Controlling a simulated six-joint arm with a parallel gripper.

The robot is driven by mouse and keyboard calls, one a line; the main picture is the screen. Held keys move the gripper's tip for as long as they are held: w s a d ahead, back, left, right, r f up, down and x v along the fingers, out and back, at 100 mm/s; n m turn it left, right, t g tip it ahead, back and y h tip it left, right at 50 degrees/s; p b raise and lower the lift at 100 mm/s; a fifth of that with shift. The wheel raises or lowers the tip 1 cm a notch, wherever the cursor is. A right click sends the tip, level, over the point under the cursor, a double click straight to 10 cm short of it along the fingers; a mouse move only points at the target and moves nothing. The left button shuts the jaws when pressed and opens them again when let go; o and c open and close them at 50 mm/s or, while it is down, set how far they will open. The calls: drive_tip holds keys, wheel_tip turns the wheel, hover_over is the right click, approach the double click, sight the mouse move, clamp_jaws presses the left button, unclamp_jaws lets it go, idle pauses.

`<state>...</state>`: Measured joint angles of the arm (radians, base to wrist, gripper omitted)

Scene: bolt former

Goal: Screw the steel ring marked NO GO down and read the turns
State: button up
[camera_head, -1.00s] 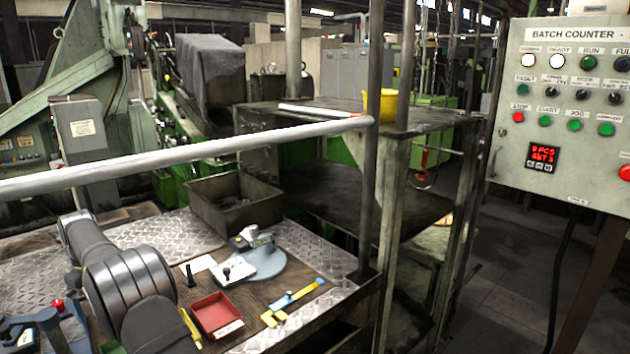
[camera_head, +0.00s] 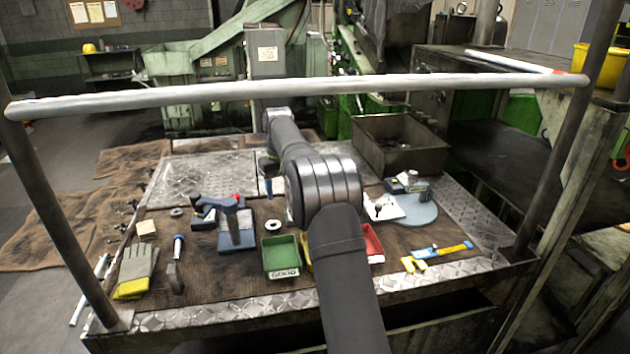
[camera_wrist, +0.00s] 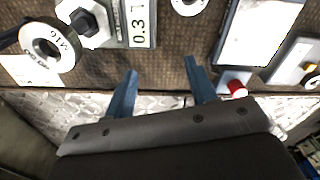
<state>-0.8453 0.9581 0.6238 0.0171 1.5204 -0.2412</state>
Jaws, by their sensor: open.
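My gripper (camera_wrist: 161,66) is open and empty in the wrist view, its two blue fingers apart over the brown bench top. A second ring (camera_wrist: 188,4) is cut off at the top edge. I cannot read NO GO on either. In the head view one ring (camera_head: 273,225) lies near the green tray and another (camera_head: 176,212) lies farther left. My arm hides part of the bench there.
A grey reader (camera_wrist: 139,22) shows 0.31 in the wrist view. In the head view stand a green tray (camera_head: 281,272), a red tray (camera_head: 375,258), a blue stand (camera_head: 236,238) and a metal bin (camera_head: 400,158). A rail (camera_head: 200,97) crosses above the bench.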

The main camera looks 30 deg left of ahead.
drive_tip(key=w+d+r+m, duration=0.1)
drive_tip(key=d+r, duration=0.1)
drive_tip(key=d, duration=0.1)
drive_tip(key=w+d+r+m, duration=0.1)
drive_tip(key=d+r+m, duration=0.1)
drive_tip(key=d, duration=0.1)
drive_tip(key=w+d+r+m, duration=0.1)
drive_tip(key=w+d+r, duration=0.1)
drive_tip(key=d, duration=0.1)
drive_tip(key=shift+r, duration=0.1)
drive_tip(key=shift+d, duration=0.15)
drive_tip(key=shift+f, duration=2.2)
